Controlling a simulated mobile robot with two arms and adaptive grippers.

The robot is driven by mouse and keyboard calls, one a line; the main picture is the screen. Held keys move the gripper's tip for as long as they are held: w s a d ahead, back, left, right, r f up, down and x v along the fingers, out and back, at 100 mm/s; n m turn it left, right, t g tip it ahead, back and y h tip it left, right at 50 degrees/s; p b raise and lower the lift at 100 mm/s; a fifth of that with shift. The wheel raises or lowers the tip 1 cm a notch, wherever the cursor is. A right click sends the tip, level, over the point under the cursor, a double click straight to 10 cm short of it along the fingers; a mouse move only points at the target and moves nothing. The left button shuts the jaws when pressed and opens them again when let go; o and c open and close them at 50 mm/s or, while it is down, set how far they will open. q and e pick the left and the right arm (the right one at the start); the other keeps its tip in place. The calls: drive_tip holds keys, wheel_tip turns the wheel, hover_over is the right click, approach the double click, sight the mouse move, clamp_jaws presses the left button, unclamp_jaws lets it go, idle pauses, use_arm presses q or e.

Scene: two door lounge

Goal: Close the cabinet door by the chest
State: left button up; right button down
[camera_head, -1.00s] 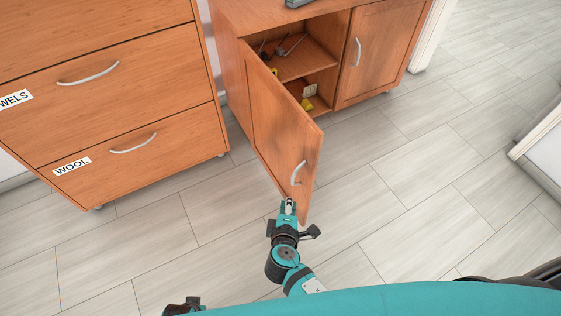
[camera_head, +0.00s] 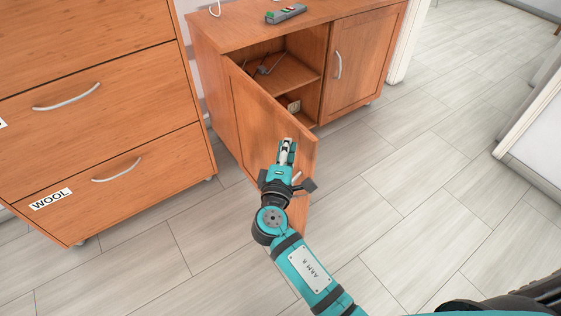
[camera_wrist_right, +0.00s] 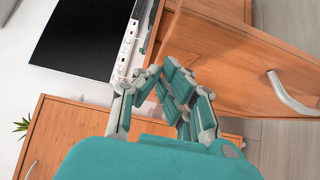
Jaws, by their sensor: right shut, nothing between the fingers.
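The wooden cabinet (camera_head: 240,32) stands at the top middle of the head view. Its left door (camera_head: 258,122) hangs wide open towards me, with the handle side of its face showing. The door's handle (camera_head: 297,179) is partly hidden by my gripper. The wooden chest (camera_head: 110,60) of drawers is to the left. My right gripper (camera_head: 287,147) is shut and empty, in front of the door's outer face near its free edge; I cannot tell if it touches. In the right wrist view the door (camera_wrist_right: 225,55) and handle (camera_wrist_right: 290,97) are right of the fingers (camera_wrist_right: 172,80). My left gripper is out of view.
The cabinet's right door (camera_head: 362,65) is shut. A grey device (camera_head: 286,13) lies on the cabinet top. Small items lie on the shelves inside. The tiled floor (camera_head: 420,170) to the right of the open door is clear. A white panel (camera_head: 530,130) stands at far right.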

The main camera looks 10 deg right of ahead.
sight(300, 130)
drive_tip(key=shift+w+d, duration=0.2)
drive_tip(key=shift+d, duration=0.5)
drive_tip(key=shift+w+d, duration=0.2)
drive_tip(key=shift+d, duration=0.5)
